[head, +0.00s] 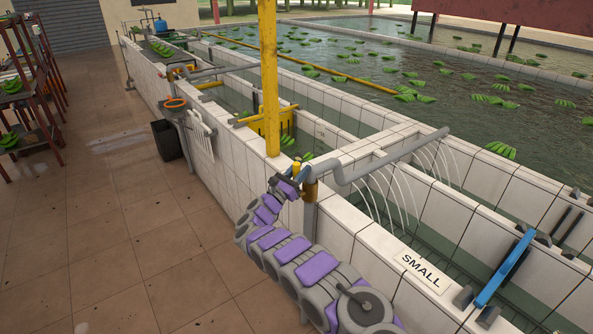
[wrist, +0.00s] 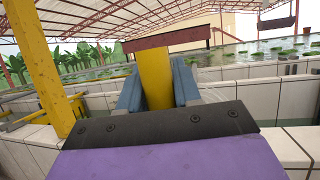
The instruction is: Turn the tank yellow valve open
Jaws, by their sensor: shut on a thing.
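The yellow valve handle (wrist: 155,78) stands between the two blue fingers of my gripper (wrist: 158,88) in the wrist view. The fingers are shut on it from both sides. In the head view the top of the yellow valve handle (head: 296,167) shows small at my gripper (head: 294,178), beside the grey pipe (head: 390,158) on the tank wall. A brass-coloured valve body (head: 311,190) sits on the upright pipe just right of my gripper. The lower part of the handle is hidden by my wrist.
A yellow post (head: 268,75) stands close behind my gripper. The white tiled tank wall (head: 225,150) runs along my arm. A "SMALL" sign (head: 422,270) and a blue bar (head: 505,268) are at the right. The tiled floor (head: 130,240) at left is mostly clear.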

